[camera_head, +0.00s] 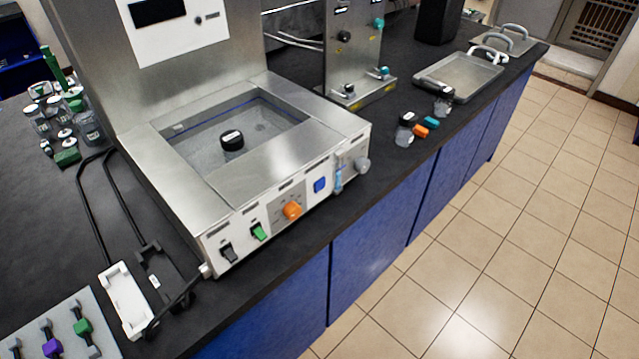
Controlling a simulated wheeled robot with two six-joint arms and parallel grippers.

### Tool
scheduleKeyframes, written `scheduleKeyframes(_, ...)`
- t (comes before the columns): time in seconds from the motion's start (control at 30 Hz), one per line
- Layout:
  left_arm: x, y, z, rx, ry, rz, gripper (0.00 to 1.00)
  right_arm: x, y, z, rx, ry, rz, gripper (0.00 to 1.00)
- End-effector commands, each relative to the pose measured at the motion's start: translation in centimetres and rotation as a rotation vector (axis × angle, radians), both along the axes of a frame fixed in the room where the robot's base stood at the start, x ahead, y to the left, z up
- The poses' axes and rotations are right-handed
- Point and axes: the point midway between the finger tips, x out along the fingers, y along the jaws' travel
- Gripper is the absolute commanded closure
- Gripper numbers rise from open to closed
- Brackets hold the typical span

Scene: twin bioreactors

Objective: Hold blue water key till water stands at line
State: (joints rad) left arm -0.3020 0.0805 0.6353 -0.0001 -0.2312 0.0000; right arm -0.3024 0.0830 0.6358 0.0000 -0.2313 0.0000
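The open basin (265,125) of the bath holds a bottle with a black cap (232,140). The basin looks greyish and clear, and I cannot tell the water's height there. A small upright light-blue part (338,180), perhaps a level gauge, sits on the panel right of the key. Neither of my grippers is in view.
An orange knob (292,210), a green switch (258,231) and a black switch (228,252) are left of the key. Capped bottles (405,130) and steel trays (465,75) stand on the counter at right. The floor before the blue cabinets is clear.

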Motion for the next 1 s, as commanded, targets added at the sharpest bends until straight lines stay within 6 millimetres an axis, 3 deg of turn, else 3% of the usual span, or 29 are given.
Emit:
scheduleKeyframes(0.03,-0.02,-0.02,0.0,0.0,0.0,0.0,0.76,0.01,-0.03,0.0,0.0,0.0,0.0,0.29)
scheduleKeyframes(0.17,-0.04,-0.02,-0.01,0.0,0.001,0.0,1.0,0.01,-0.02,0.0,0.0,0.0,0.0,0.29)
scheduleKeyframes(1.0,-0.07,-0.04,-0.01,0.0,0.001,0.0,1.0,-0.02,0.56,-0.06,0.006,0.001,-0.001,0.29)
